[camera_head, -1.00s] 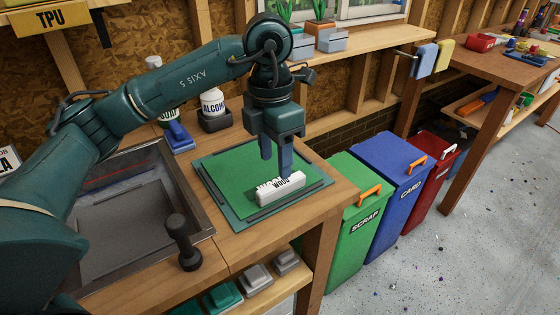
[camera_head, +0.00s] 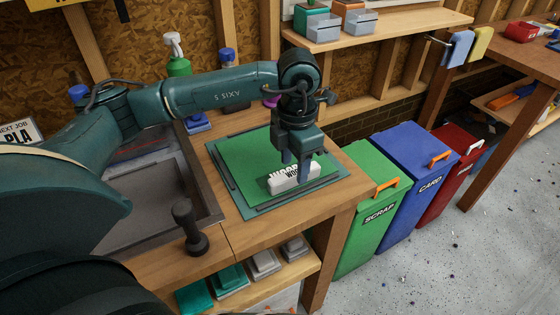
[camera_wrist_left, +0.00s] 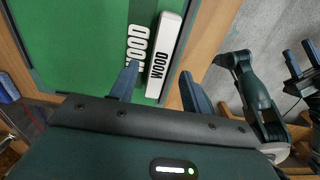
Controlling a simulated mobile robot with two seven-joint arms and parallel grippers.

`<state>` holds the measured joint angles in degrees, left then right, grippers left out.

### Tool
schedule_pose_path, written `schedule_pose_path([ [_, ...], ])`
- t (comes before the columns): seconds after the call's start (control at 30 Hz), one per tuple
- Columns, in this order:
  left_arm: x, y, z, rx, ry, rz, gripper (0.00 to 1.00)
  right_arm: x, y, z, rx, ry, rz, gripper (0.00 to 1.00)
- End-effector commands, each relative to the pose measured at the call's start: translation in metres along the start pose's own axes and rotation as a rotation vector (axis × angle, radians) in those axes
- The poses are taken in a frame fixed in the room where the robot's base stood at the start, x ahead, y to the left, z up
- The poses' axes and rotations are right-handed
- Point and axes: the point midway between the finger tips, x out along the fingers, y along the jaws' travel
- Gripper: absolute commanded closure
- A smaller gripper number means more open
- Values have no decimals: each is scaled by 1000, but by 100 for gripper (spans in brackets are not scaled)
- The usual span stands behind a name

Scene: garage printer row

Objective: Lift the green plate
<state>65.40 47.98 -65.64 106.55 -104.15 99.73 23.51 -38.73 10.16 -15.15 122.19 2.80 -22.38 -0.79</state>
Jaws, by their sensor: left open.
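The green plate (camera_head: 243,163) lies flat on the bench beside the sink, in a dark frame. It fills the upper left of the left wrist view (camera_wrist_left: 75,50). My left gripper (camera_head: 293,170) points down over the bar, open. In the left wrist view its fingers (camera_wrist_left: 160,78) lie either side of the bar's near end. Whether they touch it is unclear.
A dark upright handle (camera_head: 188,228) stands at the front by the sink (camera_head: 150,205). Green (camera_head: 365,210), blue (camera_head: 415,170) and red (camera_head: 455,170) bins stand right of the bench.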

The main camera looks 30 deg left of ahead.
Motion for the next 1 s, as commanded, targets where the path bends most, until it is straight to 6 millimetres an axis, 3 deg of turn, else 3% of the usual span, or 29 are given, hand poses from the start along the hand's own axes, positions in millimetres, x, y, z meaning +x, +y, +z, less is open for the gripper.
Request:
schedule_pose_path([
  [0.2, 29, 1, 2, 0, 3, -2, 53, -2, 0, -4, -12, -1, 4, 64],
  [0.5, 34, 1, 3, 1, 0, 0, 54, -1, 0, -2, -15, -4, 3, 64],
  [1.0, 33, 1, 3, 1, 0, -1, 94, -2, 1, -1, -24, -7, 0, 64],
])
